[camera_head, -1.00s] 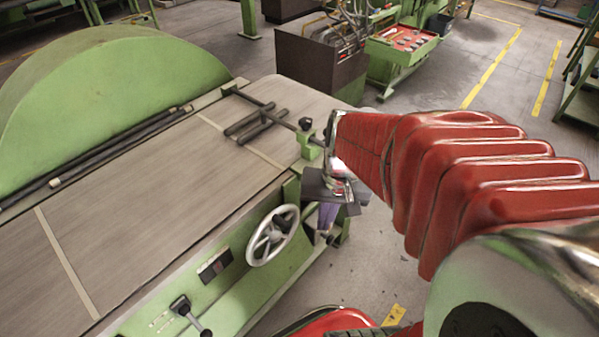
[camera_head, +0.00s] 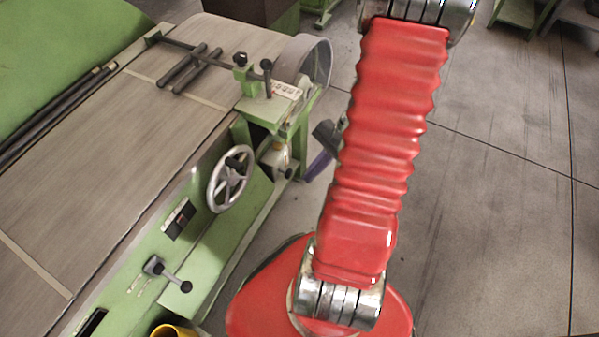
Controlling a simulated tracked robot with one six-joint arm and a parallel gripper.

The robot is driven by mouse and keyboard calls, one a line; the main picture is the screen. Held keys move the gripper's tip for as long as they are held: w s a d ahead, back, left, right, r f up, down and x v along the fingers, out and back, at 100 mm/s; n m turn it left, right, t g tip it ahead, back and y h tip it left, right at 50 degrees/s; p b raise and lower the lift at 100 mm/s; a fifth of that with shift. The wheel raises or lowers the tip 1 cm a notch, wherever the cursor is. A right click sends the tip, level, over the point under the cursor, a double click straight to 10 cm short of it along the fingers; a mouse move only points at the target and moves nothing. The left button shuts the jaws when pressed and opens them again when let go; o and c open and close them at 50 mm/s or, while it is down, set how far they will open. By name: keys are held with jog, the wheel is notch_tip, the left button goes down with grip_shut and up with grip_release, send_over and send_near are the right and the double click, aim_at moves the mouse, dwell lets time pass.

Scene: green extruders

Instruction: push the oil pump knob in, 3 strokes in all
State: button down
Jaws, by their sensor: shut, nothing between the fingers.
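A small pale pump-like body (camera_head: 274,157) sits under the green end bracket of the machine, with a dark round knob (camera_head: 288,173) at its lower right. This looks like the oil pump and its knob, but it is small and partly shaded, so how far in the knob is cannot be told. My gripper (camera_head: 318,165) shows only partly behind my red arm, as a dark grey part with purple fingers below it. It is shut and empty, to the right of the knob and seemingly apart from it.
The green machine with its long flat bed (camera_head: 110,150) fills the left. A grey handwheel (camera_head: 230,178) and a lever (camera_head: 168,272) stick out from its side. A grey drum (camera_head: 312,62) is at the bed's end. The floor (camera_head: 490,200) at right is clear.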

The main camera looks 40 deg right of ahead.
jog(key=w+d+f+m+t+h, duration=0.1)
jog(key=d+f+m+t+h, duration=0.1)
jog(key=d+f+m+t, duration=0.4)
jog(key=d+f+m, duration=0.5)
jog(key=f+m, duration=0.2)
jog(key=f, duration=0.2)
jog(key=shift+w, duration=0.15)
send_near(285, 172)
notch_tip(285, 172, down, 6)
jog(key=w, duration=0.1)
jog(key=shift+w+a, duration=0.2)
